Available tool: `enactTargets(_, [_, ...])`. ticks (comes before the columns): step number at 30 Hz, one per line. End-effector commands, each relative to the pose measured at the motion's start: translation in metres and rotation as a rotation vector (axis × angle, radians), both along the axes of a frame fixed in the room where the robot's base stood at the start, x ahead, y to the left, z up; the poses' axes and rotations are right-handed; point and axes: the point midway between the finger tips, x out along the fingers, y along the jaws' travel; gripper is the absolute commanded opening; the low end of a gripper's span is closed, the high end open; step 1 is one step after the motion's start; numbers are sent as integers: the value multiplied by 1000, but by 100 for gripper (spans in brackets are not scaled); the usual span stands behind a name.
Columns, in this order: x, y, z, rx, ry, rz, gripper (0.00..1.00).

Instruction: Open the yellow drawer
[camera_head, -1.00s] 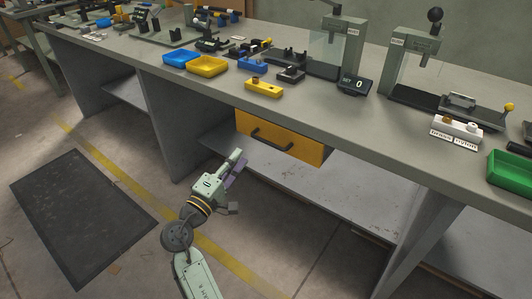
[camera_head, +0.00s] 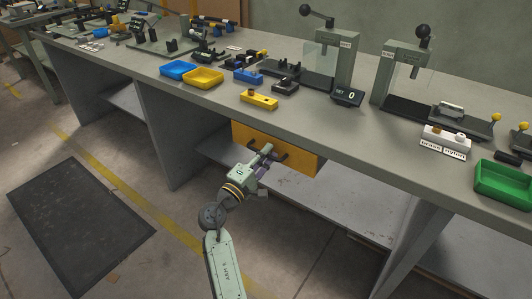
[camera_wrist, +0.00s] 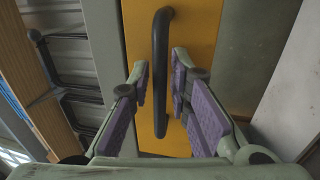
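The yellow drawer (camera_head: 306,158) hangs under the workbench top and looks closed. Its dark bar handle (camera_head: 283,152) runs across its front. My gripper (camera_head: 268,152) is in front of the drawer, close to the handle, and covers part of it. In the wrist view the drawer front (camera_wrist: 200,30) lies straight ahead with the handle (camera_wrist: 160,60) upright in the picture. The open purple-padded fingers of my gripper (camera_wrist: 160,82) stand on either side of the handle, with gaps visible between pads and bar.
The grey workbench (camera_head: 210,105) carries a blue tray (camera_head: 177,69), a yellow tray (camera_head: 203,77), a green bin (camera_head: 503,181) and presses. A lower shelf (camera_head: 330,195) lies below the drawer. A dark mat (camera_head: 80,225) lies on the floor at left.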

Motion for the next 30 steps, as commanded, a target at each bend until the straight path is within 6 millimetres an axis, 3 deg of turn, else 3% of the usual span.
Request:
enactTargets(6, [0,0,0,1,-1,0,18])
enactTargets(15, [0,0,0,1,-1,0,0])
enactTargets(30, [0,0,0,1,-1,0,0])
